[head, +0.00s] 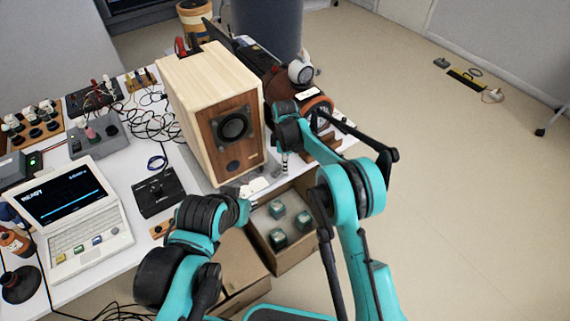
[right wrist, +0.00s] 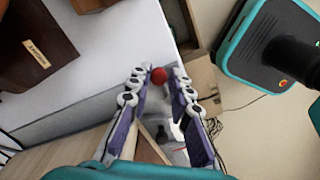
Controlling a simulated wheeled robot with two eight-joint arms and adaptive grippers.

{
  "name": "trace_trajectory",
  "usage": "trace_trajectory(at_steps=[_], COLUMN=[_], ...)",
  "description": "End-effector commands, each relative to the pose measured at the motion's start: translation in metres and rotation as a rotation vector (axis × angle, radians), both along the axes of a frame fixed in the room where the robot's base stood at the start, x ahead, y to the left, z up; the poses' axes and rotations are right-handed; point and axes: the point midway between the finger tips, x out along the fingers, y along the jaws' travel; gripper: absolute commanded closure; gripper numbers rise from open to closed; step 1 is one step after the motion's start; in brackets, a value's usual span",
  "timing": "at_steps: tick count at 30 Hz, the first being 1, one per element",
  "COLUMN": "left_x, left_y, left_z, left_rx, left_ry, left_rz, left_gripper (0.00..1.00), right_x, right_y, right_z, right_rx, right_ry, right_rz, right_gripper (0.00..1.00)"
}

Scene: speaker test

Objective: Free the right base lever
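The wooden speaker (head: 232,125) stands upright on the white table, its brown front toward me. In the right wrist view a small red ball-shaped knob (right wrist: 159,75) shows between the fingertips of my right gripper (right wrist: 162,73). The fingers stand apart on either side of it, and I cannot tell whether they touch it. In the head view my right gripper (head: 284,162) points down beside the speaker's right front edge; the knob is not distinguishable there. My left gripper (head: 254,186) is by the speaker's lower front, and its finger opening is unclear. The rest of the lever is hidden.
A laptop (head: 75,215), a black box (head: 157,192) and loose cables (head: 150,120) lie left of the speaker. A brown device (head: 318,103) stands close to its right.

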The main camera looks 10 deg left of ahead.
Motion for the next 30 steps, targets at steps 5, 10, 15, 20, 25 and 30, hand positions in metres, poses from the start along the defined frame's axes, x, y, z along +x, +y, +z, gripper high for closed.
trace_trajectory(at_steps=[5,10,15,20,25,30], left_x=[0.0,0.0,0.0,0.0,0.0,0.0], left_y=[0.0,0.0,0.0,0.0,0.0,0.0], left_z=[0.0,0.0,0.001,0.003,0.005,0.006], left_rx=[0.0,0.0,0.0,0.0,0.0,0.0], left_ry=[0.0,0.0,0.0,0.0,0.0,0.0], left_rz=[0.0,0.0,0.0,0.0,0.0,0.0], left_gripper=[0.76,0.76,0.76,0.76,0.76,0.76], right_x=[0.002,0.002,0.0,-0.002,-0.008,-0.014], right_y=[0.001,0.001,0.0,-0.003,-0.006,-0.01], right_z=[0.0,0.0,0.0,0.0,0.0,0.0], right_rx=[0.003,0.004,0.005,0.005,0.005,0.005], right_ry=[-0.007,-0.007,-0.008,-0.009,-0.009,-0.009], right_rz=[-0.001,-0.01,-0.056,-0.147,-0.29,-0.45], right_gripper=[1.0,1.0,1.0,1.0,1.0,1.0])
